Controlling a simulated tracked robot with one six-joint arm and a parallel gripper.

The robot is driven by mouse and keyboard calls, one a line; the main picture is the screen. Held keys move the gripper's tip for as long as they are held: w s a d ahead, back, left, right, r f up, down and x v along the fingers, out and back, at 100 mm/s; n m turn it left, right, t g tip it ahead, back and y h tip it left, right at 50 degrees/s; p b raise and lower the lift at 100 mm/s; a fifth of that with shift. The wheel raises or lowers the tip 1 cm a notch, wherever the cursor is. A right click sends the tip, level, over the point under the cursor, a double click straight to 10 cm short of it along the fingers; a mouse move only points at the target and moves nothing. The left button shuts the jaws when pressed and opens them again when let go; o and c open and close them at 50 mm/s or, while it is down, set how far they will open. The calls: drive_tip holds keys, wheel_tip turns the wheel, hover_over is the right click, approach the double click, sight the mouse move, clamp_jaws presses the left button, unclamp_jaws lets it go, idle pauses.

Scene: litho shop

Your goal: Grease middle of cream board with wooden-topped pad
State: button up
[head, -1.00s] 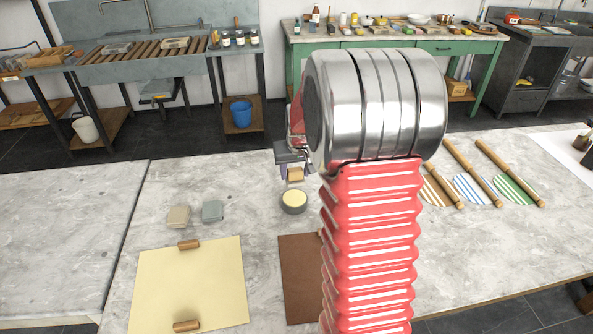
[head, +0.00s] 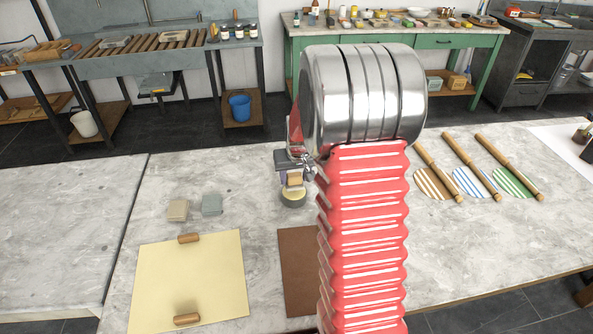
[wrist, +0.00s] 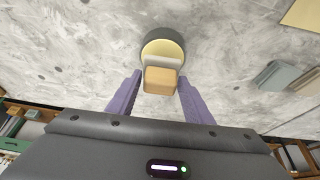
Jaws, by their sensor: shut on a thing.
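My gripper (wrist: 159,84) is shut on the wooden-topped pad (wrist: 160,82), its purple fingers on either side. The pad has a tan wooden top and a pale lower part. In the head view, the pad (head: 294,179) is over a round grey tin (head: 293,203) with pale yellow contents. The tin shows past the pad in the wrist view (wrist: 178,38). I cannot tell whether the pad touches the contents. The cream board (head: 190,275) lies flat at the front left, with a small wooden block on its far edge and another near its front edge.
A beige block (head: 177,210) and a grey-green block (head: 212,204) stand behind the cream board. A brown board (head: 298,270) lies right of it, partly hidden by my arm. Several wooden rods and striped discs (head: 470,183) lie at right. The left table is bare.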

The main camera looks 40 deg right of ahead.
sight(295, 175)
drive_tip(key=shift+f, duration=0.65)
drive_tip(key=shift+s+f, duration=0.1)
drive_tip(key=shift+f, duration=0.45)
idle(2.1)
drive_tip(key=shift+r, duration=3.6)
drive_tip(key=shift+w, duration=0.2)
drive_tip(key=shift+s+f, duration=0.15)
drive_tip(key=shift+f, duration=0.1)
drive_tip(key=w+a+f+n+y, duration=0.1)
drive_tip(key=a+n, duration=0.3)
drive_tip(key=a, duration=2.2)
drive_tip(key=shift+w+a+f+n+y, duration=0.15)
drive_tip(key=shift+w+f+n+y, duration=0.15)
drive_tip(key=shift+f+y, duration=0.1)
